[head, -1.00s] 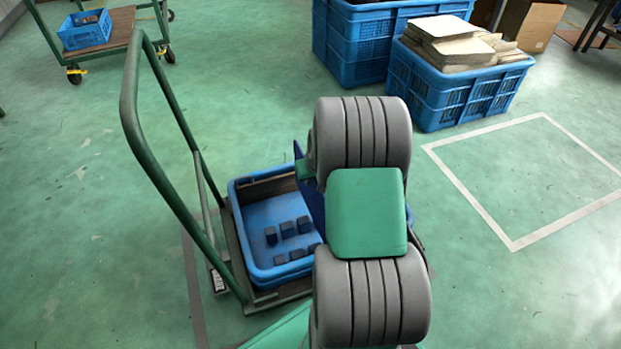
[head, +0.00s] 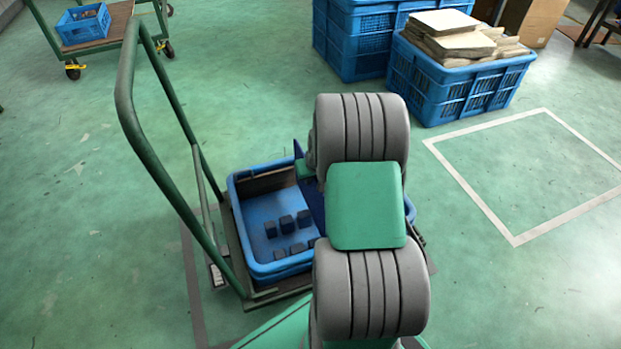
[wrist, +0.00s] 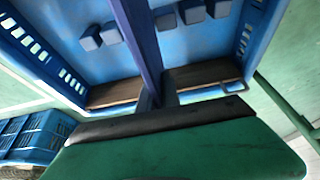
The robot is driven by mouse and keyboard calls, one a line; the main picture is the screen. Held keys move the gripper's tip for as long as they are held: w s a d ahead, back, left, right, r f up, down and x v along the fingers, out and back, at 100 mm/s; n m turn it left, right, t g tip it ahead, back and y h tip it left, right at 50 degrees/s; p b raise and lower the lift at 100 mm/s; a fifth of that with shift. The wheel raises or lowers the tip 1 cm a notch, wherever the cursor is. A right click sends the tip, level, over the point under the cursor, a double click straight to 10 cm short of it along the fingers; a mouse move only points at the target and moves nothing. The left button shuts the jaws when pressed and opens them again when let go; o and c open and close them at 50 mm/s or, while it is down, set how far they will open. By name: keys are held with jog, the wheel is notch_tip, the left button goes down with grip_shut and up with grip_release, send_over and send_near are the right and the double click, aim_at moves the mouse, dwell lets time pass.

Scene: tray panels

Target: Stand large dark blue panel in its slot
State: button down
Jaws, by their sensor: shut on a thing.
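My gripper (wrist: 157,103) is shut on the large dark blue panel (wrist: 140,40), which shows nearly edge-on in the wrist view. In the head view the panel (head: 311,195) stands roughly upright at the tray, partly hidden by my arm. The blue tray (head: 240,220) holds several small dark blue blocks (head: 286,223) in rows on its floor. In the wrist view, blocks (wrist: 90,38) lie on both sides of the panel. The panel's lower edge is not clear, so I cannot tell if it touches the floor or sits in a slot.
The tray sits on a cart with a tall green handle (head: 128,110) on the left. A brown strip (wrist: 200,75) lies along the tray's near side in the wrist view. Blue crates (head: 455,90) stand at the back right. The marked floor square (head: 530,180) is empty.

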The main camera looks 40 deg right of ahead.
aim_at(314, 179)
jog(key=shift+f, duration=0.1)
jog(key=shift+f+b, duration=1.3)
jog(key=shift+f, duration=0.75)
jog(key=c, duration=1.5)
grip_release()
jog(key=p+v, duration=0.4)
jog(key=v, duration=0.3)
jog(key=shift+r, duration=0.15)
jog(key=shift+s+r, duration=0.15)
jog(key=shift+r, duration=0.05)
